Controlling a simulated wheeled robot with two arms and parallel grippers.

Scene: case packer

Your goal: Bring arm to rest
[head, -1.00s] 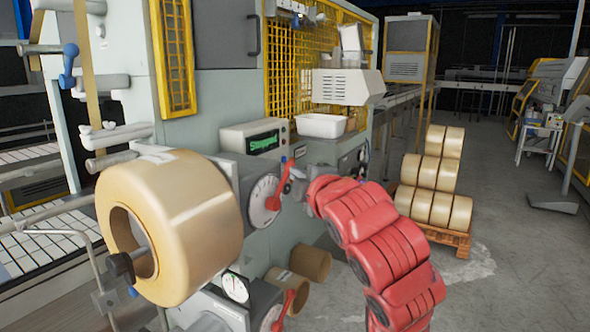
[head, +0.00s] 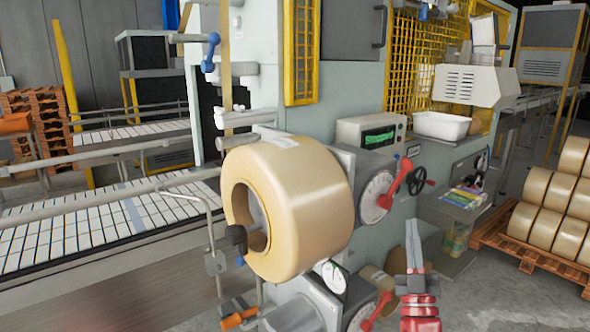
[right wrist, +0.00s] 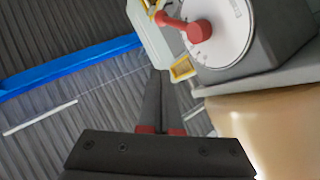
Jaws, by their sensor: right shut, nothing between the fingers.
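My right gripper (head: 412,245) stands at the lower right of the head view, in front of the machine. Its grey fingers point up and are together with nothing between them. The right wrist view also shows the gripper (right wrist: 161,80) with its fingers closed. A white dial (head: 376,197) with a red lever (head: 397,182) is on the machine, up and left of the gripper; the red lever (right wrist: 186,27) also shows in the right wrist view. The gripper is apart from it. My left gripper is not in view.
A large tan tape roll (head: 310,200) sits on the machine's front, left of my right gripper. A lower red lever (head: 376,311) is close to the gripper on its left. A pallet (head: 520,250) with stacked rolls stands at right. A white bin (head: 441,126) sits on the machine.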

